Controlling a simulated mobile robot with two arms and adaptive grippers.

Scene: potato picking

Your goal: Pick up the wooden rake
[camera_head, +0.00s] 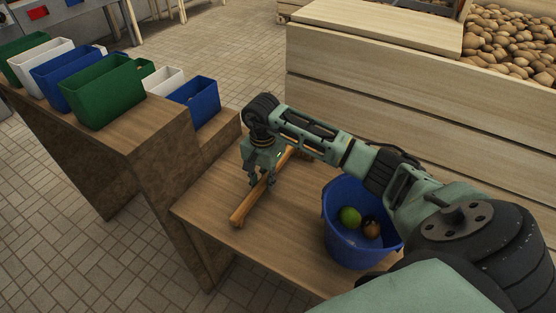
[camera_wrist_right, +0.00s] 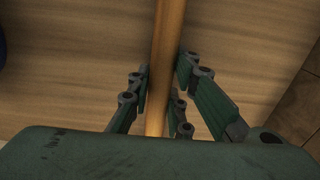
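The wooden rake (camera_head: 246,209) lies on the small wooden table, its handle running from the front left up toward the back right. Its far end is partly hidden behind my right arm. My right gripper (camera_head: 262,180) points down over the handle, with fingers on both sides of it. In the right wrist view the handle (camera_wrist_right: 168,40) passes between the fingers (camera_wrist_right: 163,75), whose tips are very close to its sides. I cannot tell whether they press on it. My left gripper is not in view.
A blue bucket (camera_head: 341,238) holding a green and a brownish round item stands on the table (camera_head: 290,225), right of the rake. Green, white and blue bins (camera_head: 103,92) stand on a higher bench at left. A large wooden crate (camera_head: 400,95) of potatoes is behind.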

